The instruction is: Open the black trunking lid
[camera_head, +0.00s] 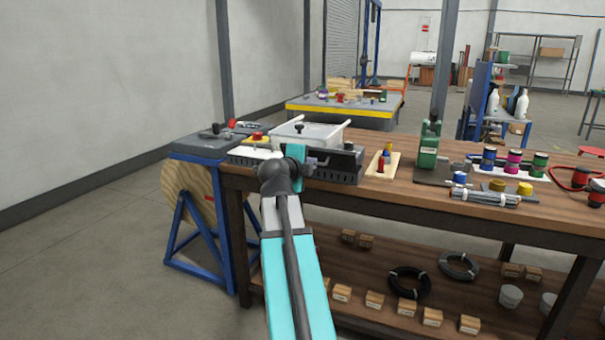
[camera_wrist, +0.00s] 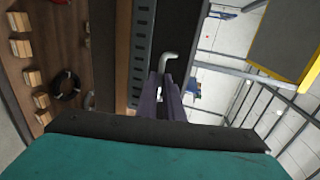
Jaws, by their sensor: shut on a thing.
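The black trunking lid (camera_head: 345,158) lies along the top of a grey slotted trunking (camera_head: 340,177) on the workbench's left part. In the wrist view the lid is a dark strip (camera_wrist: 182,30) beside the trunking's slotted wall (camera_wrist: 142,50). A pale grey bent handle (camera_wrist: 171,62) stands on the lid. My gripper (camera_wrist: 167,88) is shut on this handle. In the head view my gripper (camera_head: 311,163) is at the lid's left part, and my arm hides some of the trunking. I cannot tell whether the lid is lifted.
A white box (camera_head: 310,134) stands just behind the trunking. A small wooden tray with coloured pieces (camera_head: 382,164) and a green bottle-shaped item (camera_head: 429,145) are to the right. The bench's front edge (camera_head: 420,208) is mostly clear.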

